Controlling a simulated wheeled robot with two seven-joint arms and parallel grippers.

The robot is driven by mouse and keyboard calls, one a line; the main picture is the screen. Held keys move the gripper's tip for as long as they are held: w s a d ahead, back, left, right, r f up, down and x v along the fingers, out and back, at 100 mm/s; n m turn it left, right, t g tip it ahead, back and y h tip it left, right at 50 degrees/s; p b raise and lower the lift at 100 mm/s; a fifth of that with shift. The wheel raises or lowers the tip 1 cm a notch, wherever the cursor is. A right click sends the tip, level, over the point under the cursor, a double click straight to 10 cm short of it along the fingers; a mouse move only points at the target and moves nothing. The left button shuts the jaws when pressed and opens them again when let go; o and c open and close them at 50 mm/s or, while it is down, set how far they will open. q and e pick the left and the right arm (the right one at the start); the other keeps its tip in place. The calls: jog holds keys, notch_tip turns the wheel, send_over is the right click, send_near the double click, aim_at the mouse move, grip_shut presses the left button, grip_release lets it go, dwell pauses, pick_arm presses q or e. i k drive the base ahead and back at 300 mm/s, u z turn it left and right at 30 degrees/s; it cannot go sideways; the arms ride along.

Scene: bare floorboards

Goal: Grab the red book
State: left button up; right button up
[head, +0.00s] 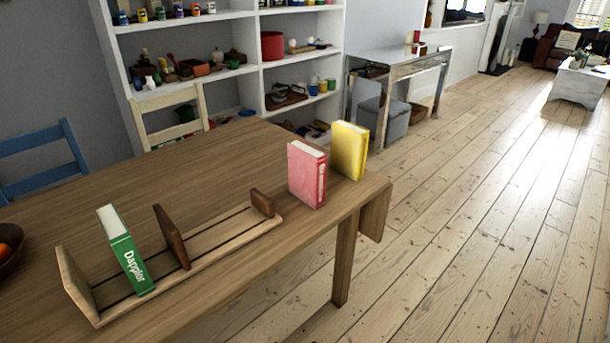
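The red book (307,174) stands upright on the wooden table (220,160), near its right end. Its cover is pinkish red and its pale page edges show on top. A yellow book (349,151) stands upright just behind it to the right, with a small gap between them. Neither of my grippers is in the head view, so nothing is seen touching the red book.
A wooden book rack (215,250) lies along the table's front edge, holding a leaning green book (125,251). A bowl (8,250) sits at the left edge. A blue chair (45,160) and cream chair (172,115) stand behind. Floor at right is clear.

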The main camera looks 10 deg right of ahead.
aim_at(307, 165)
jog(key=z, duration=1.85)
jog(key=i, duration=1.65)
jog(key=u, duration=2.85)
